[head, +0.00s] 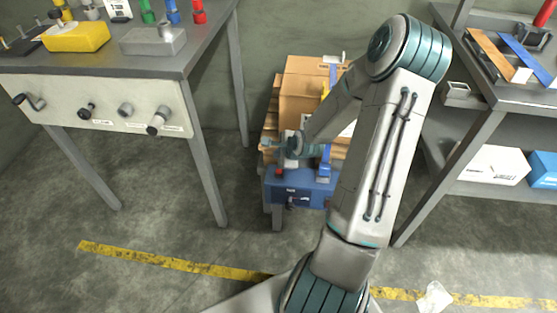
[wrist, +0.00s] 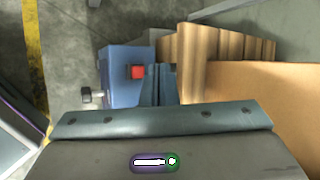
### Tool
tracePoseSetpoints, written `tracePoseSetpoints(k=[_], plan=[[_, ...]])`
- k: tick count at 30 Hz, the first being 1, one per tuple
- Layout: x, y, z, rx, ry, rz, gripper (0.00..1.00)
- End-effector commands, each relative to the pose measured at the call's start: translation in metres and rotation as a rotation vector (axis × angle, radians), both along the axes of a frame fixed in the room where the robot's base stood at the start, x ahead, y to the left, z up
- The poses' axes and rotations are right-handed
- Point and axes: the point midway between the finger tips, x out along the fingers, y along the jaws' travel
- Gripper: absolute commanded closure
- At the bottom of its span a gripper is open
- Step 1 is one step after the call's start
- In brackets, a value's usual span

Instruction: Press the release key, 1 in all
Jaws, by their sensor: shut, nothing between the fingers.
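The key also shows small in the head view (head: 280,171), near the front left corner of the blue unit (head: 310,191). My gripper (wrist: 159,80) is shut and empty, its fingers side by side just right of the key in the wrist view. In the head view my gripper (head: 267,144) is over the rear left part of the unit, behind the key. I cannot tell the exact height of the fingertips above the unit.
A black handle (head: 298,203) sticks out of the unit's front. Cardboard boxes (head: 303,90) and a blue upright (head: 326,162) stand close behind and right. A workbench (head: 150,62) is at left, a shelf table (head: 475,104) at right. The floor in front (head: 170,225) is clear.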

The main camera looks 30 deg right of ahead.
Motion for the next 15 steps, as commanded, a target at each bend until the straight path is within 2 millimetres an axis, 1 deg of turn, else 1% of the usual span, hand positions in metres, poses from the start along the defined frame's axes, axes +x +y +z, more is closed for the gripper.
tracePoseSetpoints(k=[1, 6, 15], plan=[[0.003, -0.006, 0.007, 0.053, -0.024, -0.059, 1.00], [0.012, -0.015, 0.010, 0.161, -0.084, -0.180, 1.00], [0.014, -0.016, 0.010, 0.181, -0.095, -0.202, 1.00]])
